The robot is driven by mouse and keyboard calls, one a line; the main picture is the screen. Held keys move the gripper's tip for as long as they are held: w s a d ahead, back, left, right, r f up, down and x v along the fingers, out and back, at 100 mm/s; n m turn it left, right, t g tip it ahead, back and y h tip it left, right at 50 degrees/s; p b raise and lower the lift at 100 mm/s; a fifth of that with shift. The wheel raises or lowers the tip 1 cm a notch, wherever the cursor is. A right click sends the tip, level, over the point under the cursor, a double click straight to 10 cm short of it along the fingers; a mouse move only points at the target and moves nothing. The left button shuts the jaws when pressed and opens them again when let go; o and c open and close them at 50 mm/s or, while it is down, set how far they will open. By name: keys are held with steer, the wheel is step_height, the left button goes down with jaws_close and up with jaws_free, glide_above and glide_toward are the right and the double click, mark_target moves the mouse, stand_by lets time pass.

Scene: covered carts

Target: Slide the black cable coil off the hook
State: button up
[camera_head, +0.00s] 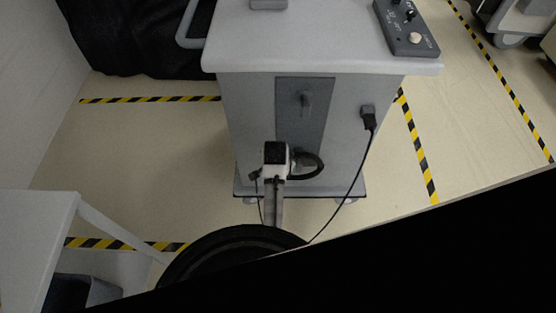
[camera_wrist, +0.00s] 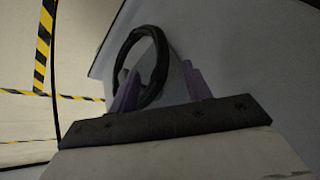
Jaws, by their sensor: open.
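The black cable coil (camera_head: 318,165) shows low against the front of the grey cart, partly hidden behind my gripper. In the wrist view the coil (camera_wrist: 125,47) is a dark upright loop, and its near right side lies between my two purple fingers. My gripper (camera_wrist: 161,72) is open, with the left finger overlapping the loop's lower part and the right finger apart from it. In the head view my gripper (camera_head: 277,178) is in front of the cart. A small grey hook (camera_head: 306,100) on the cart's darker panel looks bare. What supports the coil is hidden.
The cart (camera_head: 235,120) carries a control box (camera_head: 408,28) on top. A black plug (camera_head: 368,117) on its right front has a cable hanging to the lower middle. A white table (camera_head: 40,225) stands at lower left. Floor is clear left of the cart.

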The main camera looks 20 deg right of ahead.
steer(key=x, duration=1)
steer(key=shift+w+f, duration=0.1)
steer(key=shift+f, duration=0.1)
jaws_close()
steer(key=shift+r+p, duration=0.65)
steer(key=shift+p, duration=0.05)
steer(key=s+a+p, duration=0.2)
steer(key=s+p, duration=0.4)
steer(key=s, duration=0.3)
steer(key=shift+s+a, duration=0.3)
steer(key=shift+a, duration=0.05)
stand_by(0.5)
